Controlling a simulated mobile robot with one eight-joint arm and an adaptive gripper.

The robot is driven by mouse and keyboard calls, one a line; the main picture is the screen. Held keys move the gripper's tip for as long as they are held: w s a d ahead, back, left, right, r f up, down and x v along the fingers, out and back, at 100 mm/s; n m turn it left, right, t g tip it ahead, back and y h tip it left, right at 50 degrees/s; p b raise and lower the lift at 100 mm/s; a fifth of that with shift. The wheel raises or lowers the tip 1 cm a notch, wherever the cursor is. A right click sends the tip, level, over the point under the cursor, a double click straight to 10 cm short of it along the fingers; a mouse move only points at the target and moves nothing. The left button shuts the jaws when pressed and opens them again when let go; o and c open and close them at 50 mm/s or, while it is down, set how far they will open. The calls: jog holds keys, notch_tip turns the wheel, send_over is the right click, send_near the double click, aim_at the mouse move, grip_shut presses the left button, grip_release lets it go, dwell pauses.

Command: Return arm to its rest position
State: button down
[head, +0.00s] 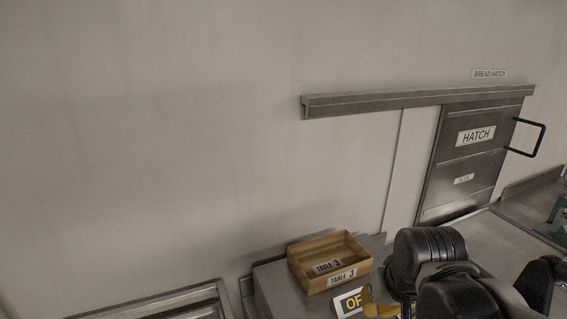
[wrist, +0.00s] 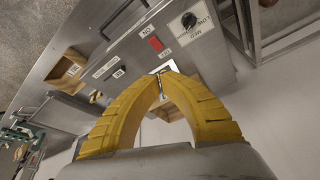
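My gripper (wrist: 161,77) shows in the wrist view as two yellow ribbed fingers that arch together, with their tips meeting or nearly so. I see nothing held between them. In the head view, part of a yellow finger (head: 380,309) shows at the bottom edge. My black arm links (head: 440,265) are folded at the lower right, over the steel counter. The arm hides part of the counter and what lies behind it.
A wooden box (head: 330,262) labelled "TABLE 3" stands on the counter beside my arm. A steel hatch (head: 465,165) with a black handle is in the wall behind. The wrist view shows a steel control panel (wrist: 165,45) with a red switch and knob close beyond the fingers.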

jog(key=s+r+t, duration=0.3)
jog(key=s, duration=0.3)
notch_tip(320, 180, down, 26)
jog(key=b, duration=2.5)
jog(key=shift+r+n+b, duration=0.2)
jog(key=shift+n+b, duration=0.1)
jog(key=shift+w, duration=0.1)
